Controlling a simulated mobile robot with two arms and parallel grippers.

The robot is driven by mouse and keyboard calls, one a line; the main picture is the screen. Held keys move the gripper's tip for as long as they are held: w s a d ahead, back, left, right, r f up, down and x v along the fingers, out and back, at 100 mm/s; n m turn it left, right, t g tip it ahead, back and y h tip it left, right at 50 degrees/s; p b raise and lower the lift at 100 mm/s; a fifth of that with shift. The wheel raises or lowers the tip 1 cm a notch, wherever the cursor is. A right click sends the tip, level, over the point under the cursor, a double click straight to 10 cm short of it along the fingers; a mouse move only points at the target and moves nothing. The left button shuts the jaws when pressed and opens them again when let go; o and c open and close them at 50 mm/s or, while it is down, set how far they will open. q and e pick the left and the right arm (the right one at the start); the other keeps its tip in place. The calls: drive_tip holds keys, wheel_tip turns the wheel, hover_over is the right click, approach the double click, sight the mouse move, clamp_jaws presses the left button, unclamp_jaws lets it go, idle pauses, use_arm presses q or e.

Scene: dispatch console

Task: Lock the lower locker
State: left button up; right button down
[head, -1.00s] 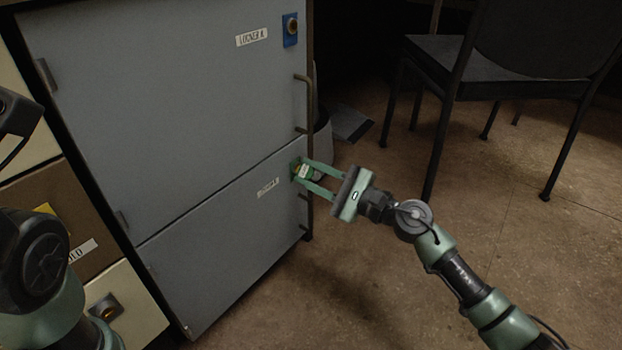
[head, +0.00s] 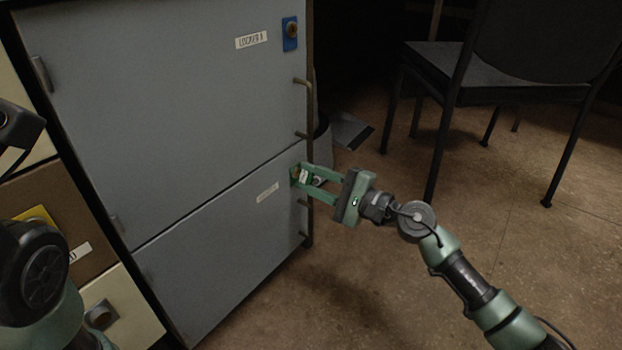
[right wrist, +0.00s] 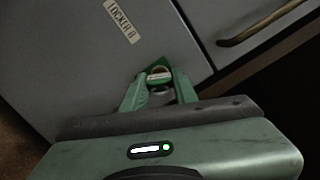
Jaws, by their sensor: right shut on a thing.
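The lower locker (head: 222,248) is a grey door, closed flush below the upper one, with a small label (head: 267,192); the label also shows in the right wrist view (right wrist: 122,20). Its lock has a green plate (right wrist: 158,66) near the door's top right corner. My right gripper (head: 303,180) is at this lock, its two green fingers closed on a small key (right wrist: 159,77) with a pale tag. The fingers hide most of the lock, so I cannot tell how far the key is turned. Of my left arm, only dark and green links show at the left edge.
The upper locker (head: 170,110) is closed, with a blue lock plate (head: 290,34) and a bar handle (head: 308,108). Drawers (head: 120,305) stand at the left. A black chair (head: 490,75) stands at the back right.

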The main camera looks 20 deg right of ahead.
drive_tip(key=n, duration=0.3)
drive_tip(key=shift+a+g, duration=0.1)
drive_tip(key=shift+g, duration=0.2)
drive_tip(key=shift+n, duration=1.1)
drive_tip(key=shift+m, duration=0.4)
drive_tip(key=c, duration=1)
unclamp_jaws()
